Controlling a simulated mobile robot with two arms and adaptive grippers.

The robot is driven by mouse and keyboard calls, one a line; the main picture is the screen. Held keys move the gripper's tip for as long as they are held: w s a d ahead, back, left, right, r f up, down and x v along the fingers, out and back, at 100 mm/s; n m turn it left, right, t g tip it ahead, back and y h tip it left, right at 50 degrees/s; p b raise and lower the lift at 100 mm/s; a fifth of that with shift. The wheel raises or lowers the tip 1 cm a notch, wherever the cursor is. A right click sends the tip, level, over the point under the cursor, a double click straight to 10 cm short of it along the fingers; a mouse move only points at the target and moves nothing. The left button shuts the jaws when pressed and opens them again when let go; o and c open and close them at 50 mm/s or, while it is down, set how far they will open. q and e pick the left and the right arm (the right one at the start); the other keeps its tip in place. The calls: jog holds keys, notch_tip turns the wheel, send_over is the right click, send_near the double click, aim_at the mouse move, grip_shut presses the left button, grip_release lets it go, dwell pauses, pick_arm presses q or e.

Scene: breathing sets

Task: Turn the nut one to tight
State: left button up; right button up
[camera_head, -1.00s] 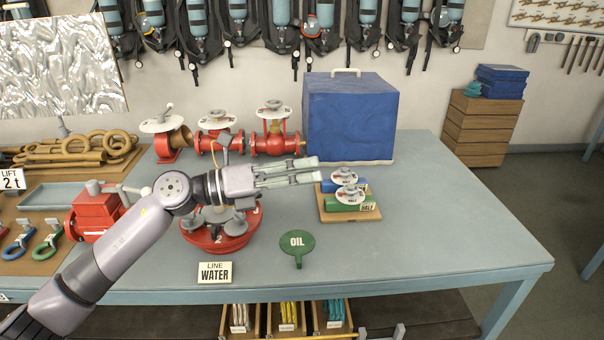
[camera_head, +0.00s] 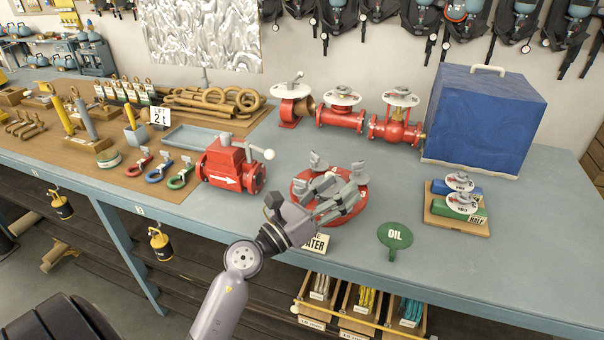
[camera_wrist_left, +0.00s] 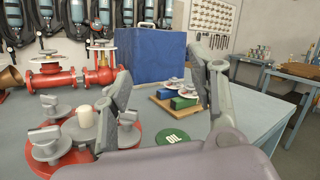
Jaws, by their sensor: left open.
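A red round flange (camera_head: 300,187) lies on the bench in the head view, with grey winged nuts on it. One nut (camera_head: 318,161) stands at its far side and another (camera_head: 358,173) at its right. A "3" shows at the right rim; I cannot read which nut is number one. My left gripper (camera_head: 346,189) is open over the flange, its fingers covering the near part. Nothing is between the fingers. My right gripper is not seen.
A red valve block (camera_head: 226,166) stands left of the flange. A green OIL tag (camera_head: 395,236) and a LINE WATER card (camera_head: 318,243), partly hidden by my arm, lie nearby. A wooden stand (camera_head: 474,228) with two small valves is at right. Red pipe valves (camera_head: 341,118) stand behind.

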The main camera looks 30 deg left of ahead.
pick_arm(q)
jog(key=s+a+f+n+g+y, duration=0.2)
jog(key=s+a+f+y, duration=0.6)
jog(key=s+a, duration=0.3)
jog(key=p, duration=0.2)
send_near(299, 181)
jog(key=w, duration=0.2)
jog(key=shift+y, duration=0.3)
jog(key=w, duration=0.3)
jog(key=w+b, duration=0.1)
jog(key=w, duration=0.4)
jog(key=shift+w+a+f+b, duration=0.15)
jog(key=shift+w+a+b, duration=0.15)
jog(key=shift+w+b, duration=0.05)
jog(key=shift+c, duration=0.3)
jog(key=c, duration=1.1)
jog(key=shift+m, duration=0.3)
